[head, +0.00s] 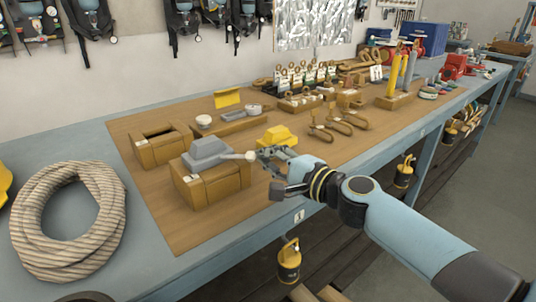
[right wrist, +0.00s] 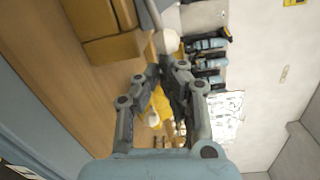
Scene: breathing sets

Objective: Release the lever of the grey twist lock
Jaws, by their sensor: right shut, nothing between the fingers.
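The grey twist lock (head: 206,150) sits on top of a wooden block (head: 215,187) near the front of the brown work mat. Its lever sticks out to the right and ends in a pale round knob (head: 250,156). In the right wrist view the knob (right wrist: 167,41) shows just beyond my fingertips, with part of the grey lever (right wrist: 149,12) above it. My right gripper (head: 262,153) is shut and empty, its fingertips close to the knob; I cannot tell whether they touch it. My left gripper is not in view.
A yellow lock (head: 277,137) stands just behind my right gripper. An open wooden box (head: 160,146) is behind the grey lock. A coiled rope (head: 68,220) lies at the left. Brown carabiners (head: 333,125) and yellow upright pieces (head: 394,75) stand farther right. The mat's front is clear.

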